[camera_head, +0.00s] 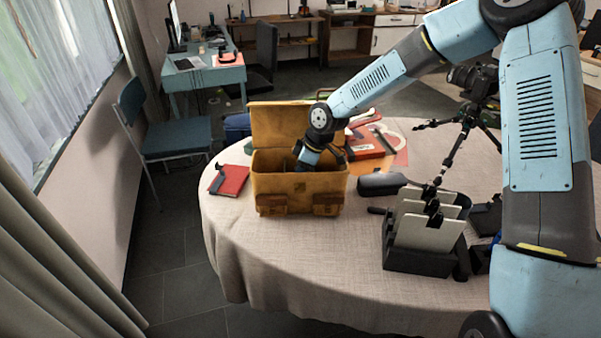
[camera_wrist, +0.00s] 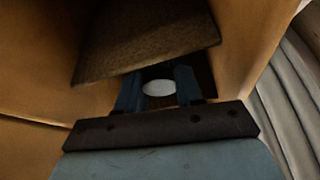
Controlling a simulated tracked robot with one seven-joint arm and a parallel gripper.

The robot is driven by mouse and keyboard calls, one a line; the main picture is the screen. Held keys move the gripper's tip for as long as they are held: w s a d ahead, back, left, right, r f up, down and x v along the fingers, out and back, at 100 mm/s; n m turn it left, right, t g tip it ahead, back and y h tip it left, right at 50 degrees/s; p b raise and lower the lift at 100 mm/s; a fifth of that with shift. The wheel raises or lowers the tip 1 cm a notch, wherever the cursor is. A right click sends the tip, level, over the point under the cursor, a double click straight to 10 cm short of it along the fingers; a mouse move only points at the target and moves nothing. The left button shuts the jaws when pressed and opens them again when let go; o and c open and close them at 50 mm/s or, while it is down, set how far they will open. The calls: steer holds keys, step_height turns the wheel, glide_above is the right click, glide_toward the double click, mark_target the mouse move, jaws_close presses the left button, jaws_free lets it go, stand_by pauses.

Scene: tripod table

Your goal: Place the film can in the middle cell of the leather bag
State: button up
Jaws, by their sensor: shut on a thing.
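The leather bag (camera_head: 298,188) is tan-brown and stands on the round table with its lid raised at the back. Its dividers show inside. My gripper (camera_head: 303,163) reaches down into the bag, its fingertips hidden by the bag's front wall in the head view. In the wrist view my gripper (camera_wrist: 158,88) is shut on the film can (camera_wrist: 158,88), which shows as a white round top between the two blue fingers. A brown divider (camera_wrist: 150,40) rises just beyond the fingers. I cannot tell for certain which cell the can is in, nor whether it touches the bottom.
On the table (camera_head: 290,250), a red notebook (camera_head: 229,180) lies left of the bag. A dark rack with light plates (camera_head: 428,230) and a small tripod with a camera (camera_head: 462,130) stand to the right. Orange and red flat items (camera_head: 368,145) lie behind. The front left tabletop is clear.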

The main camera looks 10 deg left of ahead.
steer(key=shift+d+f, duration=0.25)
steer(key=shift+f, duration=0.4)
steer(key=shift+s+f, duration=0.1)
steer(key=shift+s, duration=0.05)
steer(key=o, duration=1)
steer(key=shift+s, duration=0.1)
steer(key=shift+w+a+r, duration=0.1)
steer(key=shift+w+r, duration=0.15)
steer(key=shift+r, duration=0.1)
steer(key=shift+w+d+r, duration=0.25)
steer(key=shift+w+r, duration=0.1)
steer(key=shift+r, duration=0.1)
steer(key=shift+w+d+r, duration=0.2)
steer(key=shift+w+r, duration=0.1)
steer(key=shift+r, duration=0.15)
steer(key=v, duration=1)
steer(key=shift+s+a+r, duration=0.1)
steer(key=shift+s+a, duration=0.15)
steer(key=shift+s, duration=0.1)
